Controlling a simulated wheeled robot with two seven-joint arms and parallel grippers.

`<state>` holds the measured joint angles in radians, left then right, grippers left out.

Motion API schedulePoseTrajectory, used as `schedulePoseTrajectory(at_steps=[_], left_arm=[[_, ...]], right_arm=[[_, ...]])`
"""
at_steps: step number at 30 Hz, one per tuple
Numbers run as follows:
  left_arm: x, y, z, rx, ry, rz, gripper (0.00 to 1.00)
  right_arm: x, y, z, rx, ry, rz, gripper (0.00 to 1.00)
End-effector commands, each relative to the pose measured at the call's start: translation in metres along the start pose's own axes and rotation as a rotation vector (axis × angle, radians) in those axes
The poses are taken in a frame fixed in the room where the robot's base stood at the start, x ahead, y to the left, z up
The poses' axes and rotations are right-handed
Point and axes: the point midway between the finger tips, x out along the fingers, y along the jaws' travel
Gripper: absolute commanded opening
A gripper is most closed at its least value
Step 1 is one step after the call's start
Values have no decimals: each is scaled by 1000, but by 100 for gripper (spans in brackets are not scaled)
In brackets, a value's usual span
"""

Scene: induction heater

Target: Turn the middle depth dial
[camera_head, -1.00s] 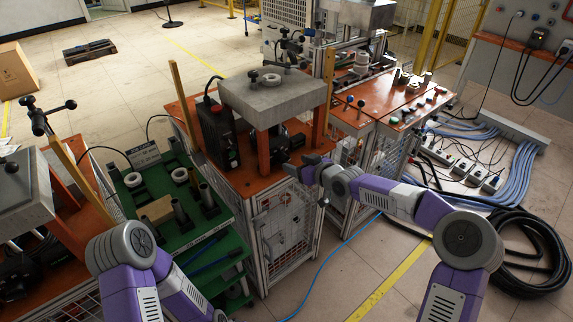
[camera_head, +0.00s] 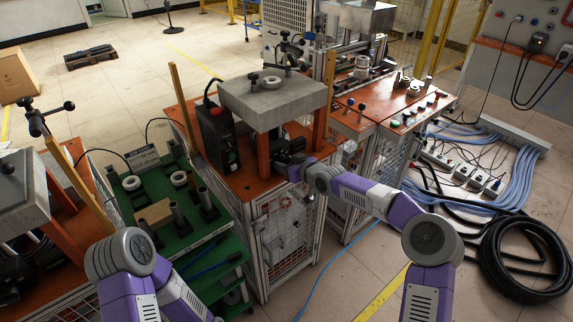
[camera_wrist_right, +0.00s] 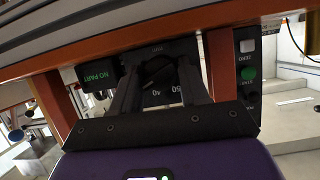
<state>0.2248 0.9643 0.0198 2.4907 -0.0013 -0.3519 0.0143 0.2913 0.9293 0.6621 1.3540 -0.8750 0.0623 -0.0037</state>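The dark depth dial (camera_wrist_right: 157,72) shows in the right wrist view on a dark panel, with the numbers 40 and 50 printed below it. I cannot tell from these views whether it is the middle one. My right gripper (camera_wrist_right: 156,70) has its two dark fingers apart, one on each side of the dial; contact is not clear. In the head view my right gripper (camera_head: 281,161) reaches under the grey slab at the front of the machine, and the dial is hidden there. Only part of my left arm shows, lower left; its gripper is out of view.
The grey slab (camera_head: 272,98) on orange posts stands over the work area. A green cart (camera_head: 186,236) stands left; black hose (camera_head: 525,255) lies on the floor right.

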Motion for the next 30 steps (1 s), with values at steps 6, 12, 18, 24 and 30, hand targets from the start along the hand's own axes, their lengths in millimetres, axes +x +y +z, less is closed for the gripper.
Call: schedulePoseTrajectory(at_steps=[6, 12, 18, 24, 30], left_arm=[[0, 0, 0, 0, 0, 0, 43], [10, -4, 0, 0, 0, 0, 43], [21, -8, -1, 0, 0, 0, 43], [20, -8, -1, 0, 0, 0, 43], [20, -8, -1, 0, 0, 0, 43]], right_arm=[[0, 0, 0, 0, 0, 0, 14], [2, -2, 2, -45, 0, 15, 14], [2, -4, 3, -148, 2, 55, 14], [2, -6, 3, -234, 3, 89, 14], [2, -6, 4, -319, 6, 123, 14]])
